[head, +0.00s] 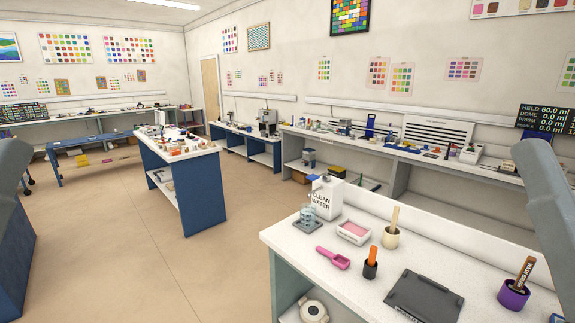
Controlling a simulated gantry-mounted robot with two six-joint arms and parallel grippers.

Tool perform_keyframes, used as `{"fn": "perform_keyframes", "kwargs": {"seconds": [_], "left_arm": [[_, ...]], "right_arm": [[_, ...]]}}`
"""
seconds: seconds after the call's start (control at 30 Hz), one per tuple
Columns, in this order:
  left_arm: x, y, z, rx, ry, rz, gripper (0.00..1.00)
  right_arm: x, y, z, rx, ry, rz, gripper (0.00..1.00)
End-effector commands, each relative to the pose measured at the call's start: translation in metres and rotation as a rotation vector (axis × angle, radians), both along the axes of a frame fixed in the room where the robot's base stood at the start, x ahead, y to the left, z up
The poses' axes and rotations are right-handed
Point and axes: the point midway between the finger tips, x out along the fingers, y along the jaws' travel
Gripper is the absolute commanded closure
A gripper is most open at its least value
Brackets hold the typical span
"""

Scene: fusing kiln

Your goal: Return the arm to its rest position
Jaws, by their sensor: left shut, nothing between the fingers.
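A grey link of my left arm (12,168) shows at the left edge of the head view. A larger grey link of my right arm (550,185) shows at the right edge. Both links are cut off by the picture edges, and neither pair of gripper fingers can be made out. Nothing held by either arm is visible.
A near white worktop (300,240) carries a clean water jug (327,192), pink scoop (333,258), pink tray (353,232), several tool cups and a dark grey plate (424,298). A blue-sided island bench (200,190) stands farther left. Open floor (110,225) lies between.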

Motion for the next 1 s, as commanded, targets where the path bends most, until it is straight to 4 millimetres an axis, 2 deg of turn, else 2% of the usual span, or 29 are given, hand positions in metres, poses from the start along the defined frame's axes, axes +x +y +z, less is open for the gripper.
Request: {"fn": "perform_keyframes", "kwargs": {"seconds": [0.03,0.17,0.4,0.53,0.6,0.7,1.0], "left_arm": [[0.0,0.0,0.046,0.0,0.001,0.0,1.0],[0.001,0.0,0.106,0.0,0.002,0.0,1.0],[0.001,0.0,0.225,0.0,0.002,0.0,1.0],[0.001,0.0,0.282,0.0,0.002,0.0,1.0],[0.001,0.0,0.303,0.0,0.002,0.0,1.0],[0.001,0.0,0.319,0.0,0.003,0.0,1.0],[0.001,0.0,0.319,0.0,0.004,0.0,1.0]], "right_arm": [[0.001,0.0,0.046,0.001,0.002,-0.001,0.37],[0.001,0.0,0.106,0.001,0.003,0.0,0.37],[0.002,0.0,0.225,0.002,0.004,-0.001,0.37],[0.002,0.0,0.281,0.002,0.005,-0.001,0.37],[0.002,0.0,0.302,0.002,0.005,-0.001,0.37],[0.002,0.0,0.319,0.002,0.005,-0.001,0.37],[0.002,0.0,0.319,0.002,0.005,-0.001,0.37]]}}
